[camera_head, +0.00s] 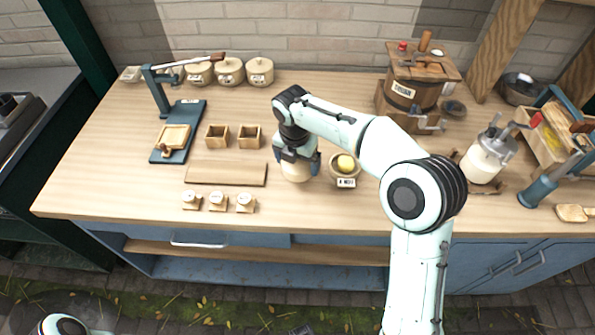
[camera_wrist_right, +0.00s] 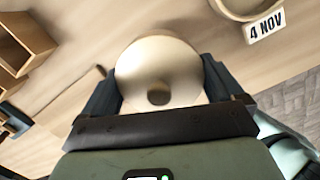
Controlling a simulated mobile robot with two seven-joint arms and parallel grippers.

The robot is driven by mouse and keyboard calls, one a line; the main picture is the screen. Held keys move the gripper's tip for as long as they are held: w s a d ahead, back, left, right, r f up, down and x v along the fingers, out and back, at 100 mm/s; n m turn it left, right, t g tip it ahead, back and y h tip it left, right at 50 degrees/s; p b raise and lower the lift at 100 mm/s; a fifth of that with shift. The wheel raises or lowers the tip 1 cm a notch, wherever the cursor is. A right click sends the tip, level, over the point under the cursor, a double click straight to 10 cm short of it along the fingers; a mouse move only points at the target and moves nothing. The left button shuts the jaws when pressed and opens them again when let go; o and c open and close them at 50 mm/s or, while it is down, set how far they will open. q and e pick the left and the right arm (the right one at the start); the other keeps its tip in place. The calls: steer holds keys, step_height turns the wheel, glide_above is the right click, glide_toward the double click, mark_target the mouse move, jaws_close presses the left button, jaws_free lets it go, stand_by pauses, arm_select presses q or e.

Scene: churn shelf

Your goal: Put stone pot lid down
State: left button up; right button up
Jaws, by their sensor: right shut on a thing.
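My right gripper (camera_head: 297,157) points down over the table. Its fingers are shut on the cream, round stone pot lid (camera_head: 296,172). In the right wrist view the lid (camera_wrist_right: 158,65) sits between the two dark fingers, with its small knob towards the gripper. The lid is at or close to the tabletop; I cannot tell whether it touches. The open stone pot (camera_head: 345,181), with a label and something yellow inside, stands just right of the lid. Its label and part of its rim show in the right wrist view (camera_wrist_right: 265,26). My left gripper is out of view.
A wooden board (camera_head: 225,174) lies left of the lid, with two small wooden boxes (camera_head: 217,136) behind it and three small labelled pieces (camera_head: 218,202) in front. Lidded pots (camera_head: 230,71) stand at the back. A churn (camera_head: 413,92) stands at the back right.

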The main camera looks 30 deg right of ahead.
mark_target(298, 171)
steer(key=shift+f+b, duration=0.3)
steer(key=shift+f, duration=1.7)
steer(key=shift+f, duration=0.2)
steer(key=o, duration=0.7)
steer(key=r, duration=0.4)
steer(key=r+p, duration=0.1)
steer(key=r, duration=0.3)
steer(key=s+a+r+p, duration=0.1)
steer(key=r, duration=0.3)
steer(key=shift+a+r, duration=0.1)
steer(key=shift+r, duration=0.05)
